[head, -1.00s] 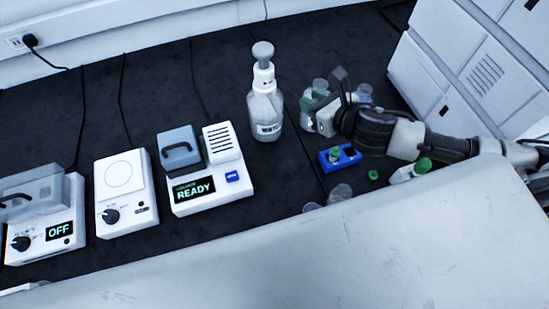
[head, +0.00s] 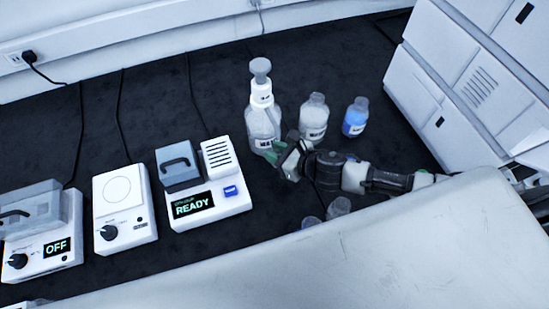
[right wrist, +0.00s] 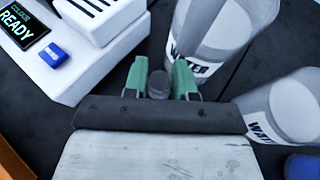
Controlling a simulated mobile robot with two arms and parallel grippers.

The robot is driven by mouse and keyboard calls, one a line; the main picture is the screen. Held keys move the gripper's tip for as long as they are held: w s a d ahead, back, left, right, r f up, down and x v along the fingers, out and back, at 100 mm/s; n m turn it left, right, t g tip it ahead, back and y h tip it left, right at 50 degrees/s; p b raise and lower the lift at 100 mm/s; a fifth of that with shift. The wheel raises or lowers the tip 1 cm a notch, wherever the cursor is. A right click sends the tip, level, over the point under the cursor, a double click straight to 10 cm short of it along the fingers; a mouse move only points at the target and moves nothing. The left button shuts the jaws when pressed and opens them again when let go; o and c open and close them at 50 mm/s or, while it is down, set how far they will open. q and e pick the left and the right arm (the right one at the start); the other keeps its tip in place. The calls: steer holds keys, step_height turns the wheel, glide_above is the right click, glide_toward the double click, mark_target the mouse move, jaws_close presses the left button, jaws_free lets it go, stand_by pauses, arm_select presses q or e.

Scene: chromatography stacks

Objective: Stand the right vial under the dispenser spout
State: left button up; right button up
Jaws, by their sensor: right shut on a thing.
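My right gripper (head: 275,153) is at the front right of the dispenser, a clear pump bottle (head: 262,123) with a grey top and a "WATER" label. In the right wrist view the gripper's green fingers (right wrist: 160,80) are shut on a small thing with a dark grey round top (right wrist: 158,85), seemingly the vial. Its body is hidden below. The dispenser (right wrist: 205,40) stands just beyond the fingers, to the right. Whether they touch is unclear. The spout is not clearly visible. My left gripper is not in view.
A clear bottle (head: 313,118) and a blue-filled bottle (head: 355,117) stand right of the dispenser. A white device reading "READY" (head: 205,208) stands left. Two translucent round things (head: 338,207) lie near the front ledge. Dark bench (head: 220,100) is clear behind the devices.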

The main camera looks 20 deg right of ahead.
steer(key=shift+w+a+f, duration=0.1)
steer(key=shift+a+f, duration=0.15)
step_height(320, 180, down, 4)
steer(key=shift+r, duration=0.25)
steer(key=shift+f, duration=0.15)
steer(key=shift+f+b, duration=0.2)
steer(key=shift+b, duration=0.15)
steer(key=o, duration=0.9)
steer(key=shift+r, duration=0.25)
steer(key=v, duration=0.7)
steer(key=shift+s+d+r+b, duration=0.1)
steer(key=shift+s+d+b, duration=0.15)
steer(key=shift+b, duration=0.15)
